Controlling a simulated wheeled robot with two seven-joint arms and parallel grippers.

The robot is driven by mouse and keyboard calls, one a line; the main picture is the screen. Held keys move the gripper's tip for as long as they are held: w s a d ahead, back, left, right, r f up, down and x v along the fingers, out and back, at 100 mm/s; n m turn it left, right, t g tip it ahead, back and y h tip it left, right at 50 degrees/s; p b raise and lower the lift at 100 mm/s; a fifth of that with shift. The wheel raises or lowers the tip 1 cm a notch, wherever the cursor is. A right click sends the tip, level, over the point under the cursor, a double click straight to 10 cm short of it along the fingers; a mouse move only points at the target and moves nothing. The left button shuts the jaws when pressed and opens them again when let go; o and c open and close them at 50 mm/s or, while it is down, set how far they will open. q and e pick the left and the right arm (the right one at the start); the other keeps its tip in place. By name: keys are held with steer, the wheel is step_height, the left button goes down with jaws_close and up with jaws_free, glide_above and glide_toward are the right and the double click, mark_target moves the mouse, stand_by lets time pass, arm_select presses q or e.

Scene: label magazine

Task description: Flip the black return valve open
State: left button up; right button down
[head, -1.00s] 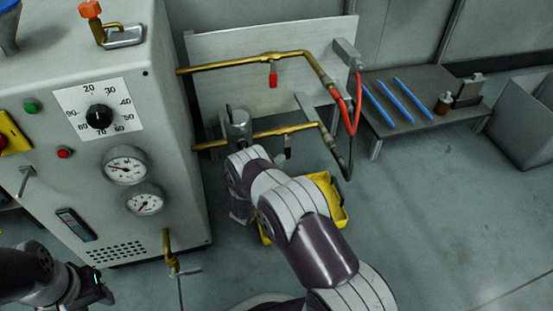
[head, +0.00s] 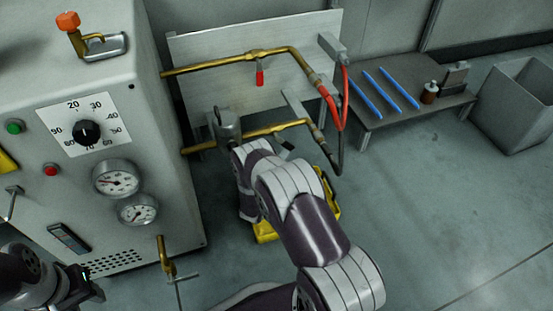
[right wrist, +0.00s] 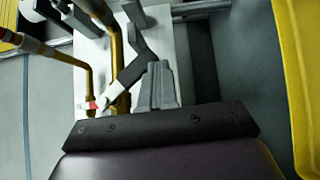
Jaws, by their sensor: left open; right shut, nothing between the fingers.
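The black return valve's handle (head: 287,146) shows at the lower brass pipe (head: 280,129), slanting down to the right, partly behind my right arm. In the right wrist view a dark angled bar (right wrist: 140,52), apparently this handle, lies beside the thick brass pipe (right wrist: 117,62). My right gripper (right wrist: 158,68) is shut and empty, its fingertips close to the bar; I cannot tell whether they touch. In the head view my right arm hides this gripper. My left gripper (head: 92,287) is open and empty in front of the cabinet, at the lower left.
A red handle (head: 260,77) hangs from the upper brass pipe (head: 223,63). The grey cabinet (head: 190,215) with dial and gauges stands left. A yellow tray (head: 265,232) lies under my right arm. A low table (head: 440,105) with blue rods stands right.

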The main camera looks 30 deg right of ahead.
steer(key=s+d+r+n+t+h, duration=0.1)
steer(key=d+r+n+t, duration=0.1)
steer(key=d, duration=0.3)
steer(key=shift+d+r+n+h, duration=0.15)
steer(key=shift+r+n+h, duration=0.25)
steer(key=shift+r+n, duration=0.35)
steer(key=shift+s, duration=0.1)
stand_by(0.5)
steer(key=s+a+f, duration=0.1)
steer(key=s+f, duration=0.2)
steer(key=f, duration=0.2)
steer(key=s+a+f+b, duration=0.1)
steer(key=s+f, duration=0.2)
steer(key=f, duration=0.3)
steer(key=shift+s+a, duration=0.35)
steer(key=shift+a, duration=0.05)
